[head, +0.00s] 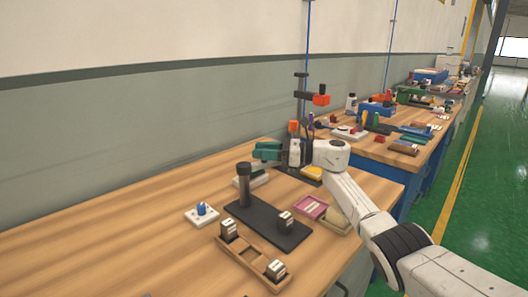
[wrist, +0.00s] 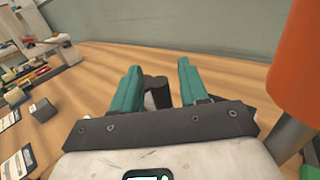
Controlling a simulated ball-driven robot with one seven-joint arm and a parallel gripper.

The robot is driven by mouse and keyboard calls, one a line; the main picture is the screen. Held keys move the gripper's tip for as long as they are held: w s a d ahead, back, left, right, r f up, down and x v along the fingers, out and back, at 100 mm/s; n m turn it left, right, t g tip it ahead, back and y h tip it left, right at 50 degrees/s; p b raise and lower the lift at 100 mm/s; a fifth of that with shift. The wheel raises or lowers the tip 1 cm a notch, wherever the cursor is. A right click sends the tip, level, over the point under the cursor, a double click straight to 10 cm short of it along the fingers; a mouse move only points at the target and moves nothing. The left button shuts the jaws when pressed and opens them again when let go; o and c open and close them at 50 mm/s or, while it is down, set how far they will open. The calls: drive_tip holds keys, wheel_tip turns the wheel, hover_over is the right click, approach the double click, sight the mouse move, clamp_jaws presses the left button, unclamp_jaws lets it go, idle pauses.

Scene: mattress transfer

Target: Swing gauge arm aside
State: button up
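A dark upright post (head: 245,185) with a wider round top stands on a black base plate (head: 262,222) on the near wooden bench. I cannot make out a separate gauge arm with certainty. My gripper (head: 268,150), with teal fingers, is above the bench just to the right of the post's top. In the wrist view my gripper (wrist: 158,80) has its fingers spread apart. A dark round-topped part (wrist: 156,90) shows in the gap between them, seemingly beyond the fingertips; I cannot tell whether they touch it.
A wooden tray (head: 252,262) with small labelled blocks lies in front of the plate. A white piece with a blue knob (head: 202,211) is at left, a pink tray (head: 311,207) at right. An orange-handled tool (wrist: 300,60) is close beside my gripper. The bench's left is clear.

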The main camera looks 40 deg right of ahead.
drive_tip(key=v, duration=1)
drive_tip(key=shift+s+d+b, duration=0.25)
drive_tip(key=shift+s+b, duration=0.05)
drive_tip(key=shift+b, duration=0.05)
drive_tip(key=shift+f, duration=0.1)
